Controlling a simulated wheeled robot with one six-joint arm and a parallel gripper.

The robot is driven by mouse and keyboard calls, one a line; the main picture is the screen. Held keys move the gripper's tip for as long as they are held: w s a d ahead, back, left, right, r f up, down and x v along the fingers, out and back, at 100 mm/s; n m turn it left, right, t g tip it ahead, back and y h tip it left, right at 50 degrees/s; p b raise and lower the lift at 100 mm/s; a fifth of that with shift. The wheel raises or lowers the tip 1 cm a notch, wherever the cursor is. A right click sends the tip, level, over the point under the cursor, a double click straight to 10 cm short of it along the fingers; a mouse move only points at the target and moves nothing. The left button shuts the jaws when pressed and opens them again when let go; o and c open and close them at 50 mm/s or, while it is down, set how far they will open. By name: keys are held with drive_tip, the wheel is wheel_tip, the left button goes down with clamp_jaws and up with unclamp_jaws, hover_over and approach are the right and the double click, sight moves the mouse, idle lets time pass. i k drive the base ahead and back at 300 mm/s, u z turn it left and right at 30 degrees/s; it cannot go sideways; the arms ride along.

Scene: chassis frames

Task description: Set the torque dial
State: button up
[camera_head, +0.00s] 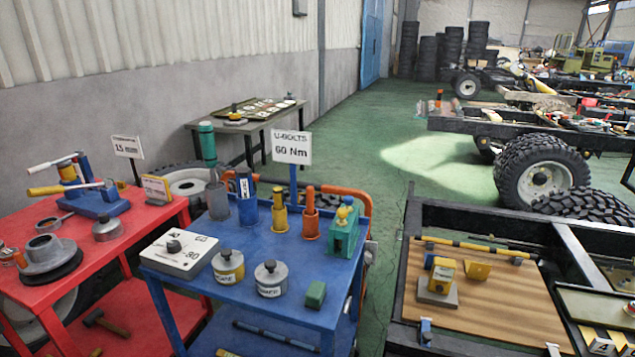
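The torque dial is a white square box (185,265) with a black round knob (173,247) on its top. It sits at the left front of the blue cart's top (245,291). Numbers are printed around the knob; one looks like 80, the others are too small to read surely. I cannot tell which number the knob points to. A white sign (291,148) on a blue post at the back of the cart reads "U-BOLTS 60 Nm". My gripper is not in view.
Two lidded tins (228,267), a green block (316,294) and several upright tools stand near the dial. A red cart (90,262) with a blue press stands at left, a black chassis frame (480,215) at right. Green floor (395,150) is clear behind the blue cart.

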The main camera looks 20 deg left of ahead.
sight(173, 246)
drive_tip(key=u, duration=1.6)
drive_tip(key=k, duration=0.65)
drive_tip(key=u, duration=1)
drive_tip(key=i, duration=1.7)
drive_tip(key=z, duration=0.95)
